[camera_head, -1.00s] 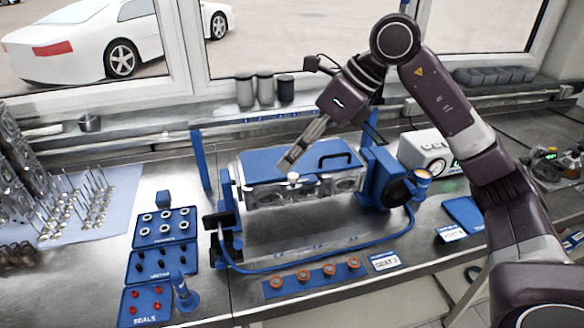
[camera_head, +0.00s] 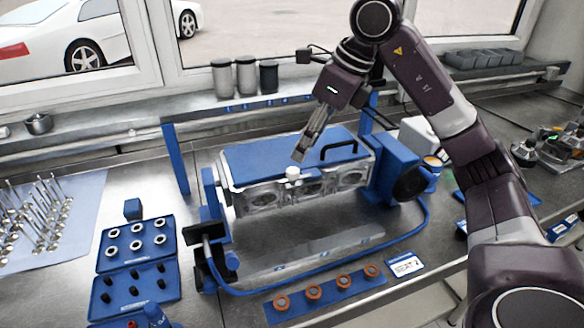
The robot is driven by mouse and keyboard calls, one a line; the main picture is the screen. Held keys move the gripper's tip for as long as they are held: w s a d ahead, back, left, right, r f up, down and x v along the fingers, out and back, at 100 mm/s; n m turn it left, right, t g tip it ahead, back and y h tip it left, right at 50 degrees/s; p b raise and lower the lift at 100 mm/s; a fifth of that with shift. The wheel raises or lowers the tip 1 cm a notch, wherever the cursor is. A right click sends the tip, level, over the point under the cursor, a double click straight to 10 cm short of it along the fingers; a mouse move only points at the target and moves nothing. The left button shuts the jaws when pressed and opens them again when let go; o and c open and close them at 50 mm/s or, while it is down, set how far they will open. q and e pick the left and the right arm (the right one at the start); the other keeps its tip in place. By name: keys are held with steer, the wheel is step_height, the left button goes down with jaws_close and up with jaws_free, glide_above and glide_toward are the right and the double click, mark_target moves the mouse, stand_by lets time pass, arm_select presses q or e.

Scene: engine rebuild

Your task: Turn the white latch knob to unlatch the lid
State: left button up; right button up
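The white latch knob (camera_head: 292,172) is at the front edge of the blue lid (camera_head: 250,157), left of the black lid handle (camera_head: 338,149). The lid lies flat on the clear-sided box (camera_head: 283,196). My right gripper (camera_head: 300,154) points down and left, with its fingertips just above and slightly right of the knob. They appear apart from the knob, though the small gap is hard to judge. The fingers look close together, and whether they are shut is unclear. My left gripper is not in view.
A blue frame and motor (camera_head: 395,165) flank the box, with a blue hose (camera_head: 330,272) in front. A strip of orange rings (camera_head: 343,283) lies at the front. Blue parts trays (camera_head: 135,243) are at left.

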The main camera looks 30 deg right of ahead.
mark_target(293, 170)
steer(key=x, duration=0.6)
steer(key=shift+a+f+p, duration=0.1)
steer(key=shift+f+p, duration=0.25)
steer(key=shift+p, duration=0.05)
steer(key=shift+s, duration=0.1)
jaws_close()
